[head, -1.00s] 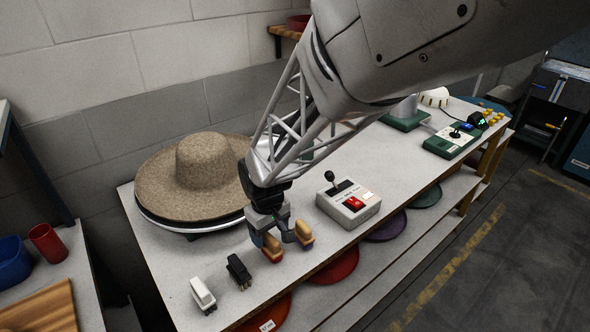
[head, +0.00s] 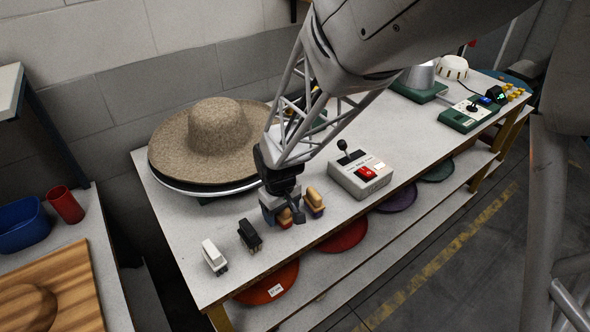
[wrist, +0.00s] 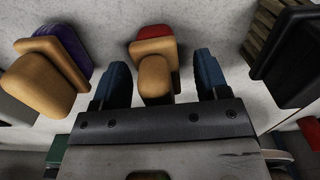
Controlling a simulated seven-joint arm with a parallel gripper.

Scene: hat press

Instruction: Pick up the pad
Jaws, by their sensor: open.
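A pad with a tan wooden grip and a red base (head: 285,219) stands on the workbench, partly hidden by my gripper in the head view. My gripper (head: 283,212) is over it, pointing down. In the wrist view the same pad (wrist: 154,62) lies between the two blue fingers of my gripper (wrist: 163,80), with a gap on each side. The gripper is open and holds nothing. A second pad with a tan grip and purple base (head: 314,203) stands just to the right; it is at the left of the wrist view (wrist: 50,70).
A black pad-like block (head: 250,236) and a white one (head: 214,257) stand to the left. A grey control box (head: 360,175) with a lever and red button is to the right. A straw hat (head: 217,140) rests behind on a round stand. The bench (head: 180,225) is clear at its left end.

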